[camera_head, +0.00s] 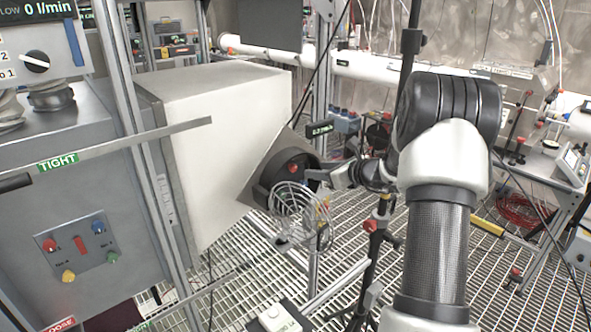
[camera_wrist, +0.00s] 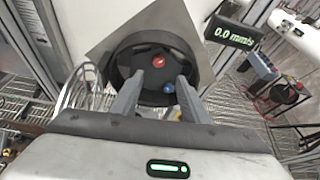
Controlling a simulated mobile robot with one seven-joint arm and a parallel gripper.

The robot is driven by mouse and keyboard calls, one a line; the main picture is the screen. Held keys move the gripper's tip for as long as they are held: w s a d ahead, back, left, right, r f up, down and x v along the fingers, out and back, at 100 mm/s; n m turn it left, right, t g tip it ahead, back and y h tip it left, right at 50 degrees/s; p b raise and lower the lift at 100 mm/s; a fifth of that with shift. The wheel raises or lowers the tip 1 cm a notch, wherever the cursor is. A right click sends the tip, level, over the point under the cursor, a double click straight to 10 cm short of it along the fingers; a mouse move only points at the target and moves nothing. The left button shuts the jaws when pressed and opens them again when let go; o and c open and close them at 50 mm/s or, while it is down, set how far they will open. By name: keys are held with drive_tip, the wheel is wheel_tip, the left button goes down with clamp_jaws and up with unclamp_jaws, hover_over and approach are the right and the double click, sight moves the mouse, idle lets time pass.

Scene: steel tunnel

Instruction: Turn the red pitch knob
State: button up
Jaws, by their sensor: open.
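The red pitch knob (camera_wrist: 158,62) is a small round knob on the face of a dark round housing (camera_wrist: 130,62). In the head view the red knob (camera_head: 294,168) shows small on the black housing at the end of the large white box. A blue knob (camera_wrist: 169,88) sits just below the red one in the wrist view. My gripper (camera_wrist: 157,84) is open, with one finger on each side of the blue knob's area and the red knob a little beyond the tips. In the head view my gripper (camera_head: 318,177) is beside the housing. I cannot tell whether the fingertips touch the housing.
A wire cage (camera_head: 298,210) hangs just below the housing and also shows left of my fingers in the wrist view (camera_wrist: 80,82). A display reading 0.0 mm/s (camera_wrist: 235,36) is at the upper right. A black stand (camera_head: 372,240) rises near my arm. Grating covers the floor.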

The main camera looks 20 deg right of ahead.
sight(295, 169)
drive_tip(key=p+x, duration=0.1)
drive_tip(key=x, duration=1)
drive_tip(key=shift+a+f, duration=0.1)
drive_tip(key=shift+a, duration=0.1)
clamp_jaws()
